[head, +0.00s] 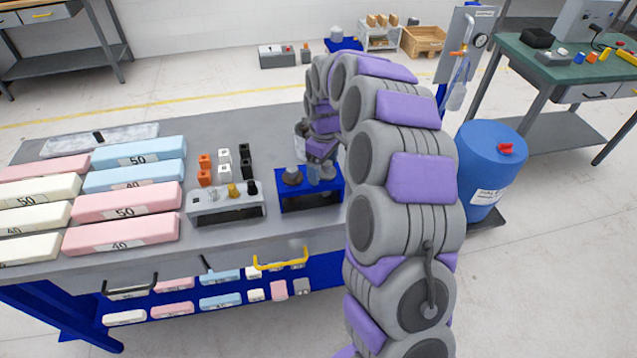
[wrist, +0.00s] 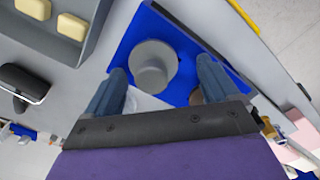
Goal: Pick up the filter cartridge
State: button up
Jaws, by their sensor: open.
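A grey stepped cylinder, which looks like the filter cartridge (wrist: 152,66), stands on a blue holder (wrist: 128,38) in the wrist view. My gripper (wrist: 162,70) is open, with one blue-grey finger on each side of the cylinder in the picture. I cannot tell whether the fingers touch it or how far above it they are. In the head view the blue holder (head: 311,204) sits at the right end of the bench, with a grey cylinder (head: 292,175) on its top at left. My gripper (head: 321,172) is just right of that cylinder, partly hidden by my arm.
A grey rack (head: 226,207) with small fittings stands left of the holder. Orange, white and black blocks (head: 223,168) lie behind it. Several pink, cream and blue foam bars (head: 124,202) fill the bench's left. A blue drum (head: 490,165) stands right of my arm.

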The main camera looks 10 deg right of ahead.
aim_at(333, 170)
jog(key=d, duration=0.3)
jog(key=shift+f, duration=0.2)
jog(key=shift+c, duration=0.7)
jog(key=a, duration=0.3)
jog(key=shift+a, duration=0.4)
jog(key=c, duration=0.6)
jog(key=shift+d, duration=0.1)
jog(key=shift+c, duration=0.7)
jog(key=shift+d, duration=0.7)
jog(key=c, duration=0.3)
jog(key=shift+d, duration=0.1)
jog(key=shift+c, duration=0.7)
jog(key=shift+a, duration=0.2)
jog(key=shift+c, duration=1.3)
